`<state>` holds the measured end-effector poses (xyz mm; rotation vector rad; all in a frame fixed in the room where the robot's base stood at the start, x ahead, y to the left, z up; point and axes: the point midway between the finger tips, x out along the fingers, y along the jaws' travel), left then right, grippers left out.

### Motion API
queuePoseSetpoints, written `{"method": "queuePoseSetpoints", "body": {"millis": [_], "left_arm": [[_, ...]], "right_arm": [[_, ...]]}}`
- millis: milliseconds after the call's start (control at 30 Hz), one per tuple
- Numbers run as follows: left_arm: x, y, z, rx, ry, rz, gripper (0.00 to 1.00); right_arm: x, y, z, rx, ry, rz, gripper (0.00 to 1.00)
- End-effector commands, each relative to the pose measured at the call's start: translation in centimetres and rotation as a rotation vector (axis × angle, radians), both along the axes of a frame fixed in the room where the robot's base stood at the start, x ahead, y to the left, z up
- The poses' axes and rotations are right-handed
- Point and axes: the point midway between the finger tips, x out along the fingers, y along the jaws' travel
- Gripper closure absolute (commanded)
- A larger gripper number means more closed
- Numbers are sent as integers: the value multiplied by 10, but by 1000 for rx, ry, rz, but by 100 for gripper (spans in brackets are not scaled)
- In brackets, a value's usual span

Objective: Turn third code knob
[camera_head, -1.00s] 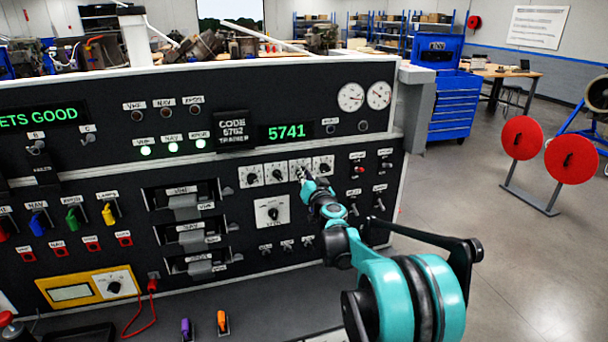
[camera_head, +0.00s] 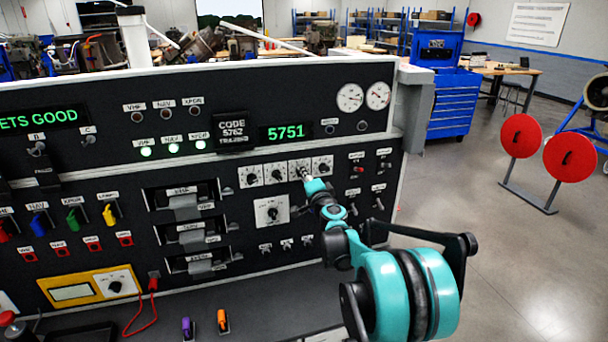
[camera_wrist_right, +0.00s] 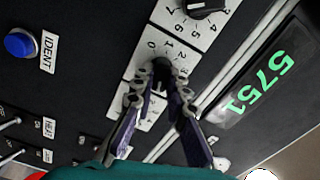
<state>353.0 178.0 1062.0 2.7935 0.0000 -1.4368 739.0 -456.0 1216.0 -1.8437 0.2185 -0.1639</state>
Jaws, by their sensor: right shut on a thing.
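The third code knob (camera_head: 299,171) sits in a row of small white dial plates on the black panel. My right gripper (camera_head: 306,177) reaches it from the lower right. In the right wrist view the black knob (camera_wrist_right: 162,67) lies between the fingertips of my right gripper (camera_wrist_right: 161,84), which is shut on it. The fingers partly cover its dial. The green display (camera_head: 286,132) reads 5751. The code placard (camera_head: 232,130) seems to read 5762, in small print. My left gripper is out of view.
Neighbouring code knobs (camera_head: 277,174) (camera_head: 322,168) sit close on either side. A blue IDENT button (camera_wrist_right: 20,43) shows in the wrist view. Small toggle switches (camera_head: 357,169) stand right of the row.

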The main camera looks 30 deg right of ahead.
Motion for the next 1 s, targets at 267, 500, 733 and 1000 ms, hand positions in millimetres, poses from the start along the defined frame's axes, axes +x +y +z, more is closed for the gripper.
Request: {"method": "queuePoseSetpoints", "body": {"millis": [267, 500, 733, 1000], "left_arm": [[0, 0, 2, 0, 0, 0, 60], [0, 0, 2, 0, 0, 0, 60], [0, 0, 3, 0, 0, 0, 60], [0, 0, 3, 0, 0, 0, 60]], "right_arm": [[0, 0, -2, 224, -54, 0, 100], [0, 0, -2, 358, -86, 0, 100], [0, 0, -3, 426, -102, 0, 100], [0, 0, -3, 444, -107, 0, 100]]}}
